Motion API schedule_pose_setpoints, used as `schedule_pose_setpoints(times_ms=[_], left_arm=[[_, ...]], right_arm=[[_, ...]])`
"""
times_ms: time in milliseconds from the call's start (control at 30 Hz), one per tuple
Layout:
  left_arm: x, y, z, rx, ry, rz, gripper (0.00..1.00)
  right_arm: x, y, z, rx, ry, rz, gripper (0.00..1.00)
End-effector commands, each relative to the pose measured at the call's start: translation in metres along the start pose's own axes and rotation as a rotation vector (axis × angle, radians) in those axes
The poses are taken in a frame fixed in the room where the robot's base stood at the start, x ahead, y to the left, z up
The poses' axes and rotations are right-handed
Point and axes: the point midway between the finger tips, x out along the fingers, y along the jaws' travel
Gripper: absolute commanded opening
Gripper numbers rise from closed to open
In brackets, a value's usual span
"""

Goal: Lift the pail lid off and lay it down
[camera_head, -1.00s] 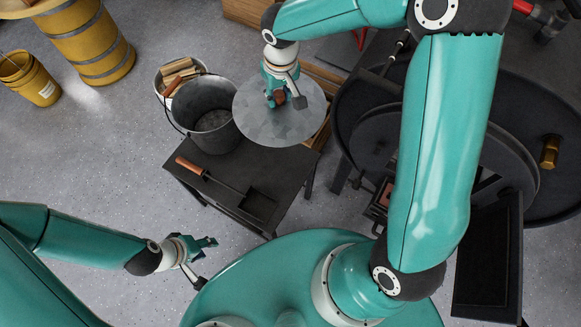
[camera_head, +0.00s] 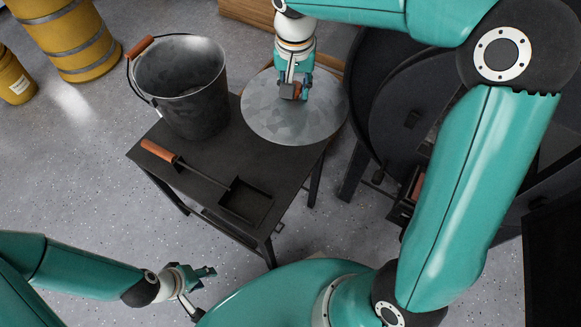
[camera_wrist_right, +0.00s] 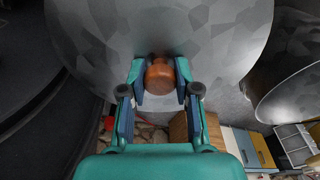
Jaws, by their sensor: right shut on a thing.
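The pail lid (camera_head: 277,118) is a round galvanized disc with a wooden knob. My right gripper (camera_head: 292,95) is shut on its knob, which shows between the fingers in the right wrist view (camera_wrist_right: 159,78). The lid is level at the right side of the small black table, beside the pail; I cannot tell whether it touches the tabletop. The metal pail (camera_head: 183,95) stands uncovered on the table's left part, its wire handle with a wooden grip hanging over the left rim. My left gripper (camera_head: 207,274) is open and empty at lower left, apart from the table.
The black table (camera_head: 225,160) also holds a shovel (camera_head: 195,172) with a wooden handle, in front of the pail. The dark barrel stove (camera_head: 400,120) stands right of the lid. Yellow barrels (camera_head: 70,40) stand at the far left. The floor left of the table is clear.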

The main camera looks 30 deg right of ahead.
Motion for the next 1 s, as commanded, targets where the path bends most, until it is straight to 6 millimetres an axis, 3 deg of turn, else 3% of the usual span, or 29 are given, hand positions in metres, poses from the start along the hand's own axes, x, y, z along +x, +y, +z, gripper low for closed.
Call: schedule_pose_setpoints(times_ms=[33,267,700,1000], left_arm=[[0.012,-0.004,0.000,0.000,0.001,0.000,0.40],[0.022,-0.008,0.000,0.000,0.001,0.000,0.40],[0.050,-0.018,-0.001,0.000,0.001,0.000,0.40],[0.055,-0.020,-0.001,0.000,0.000,0.000,0.40]], right_arm=[[0.009,0.001,0.001,0.015,0.002,-0.001,0.00],[0.027,0.003,0.004,0.039,-0.002,0.003,0.00],[0.133,0.003,0.018,0.038,-0.004,0.004,0.00],[0.158,0.003,0.020,0.038,-0.002,0.003,0.00]])
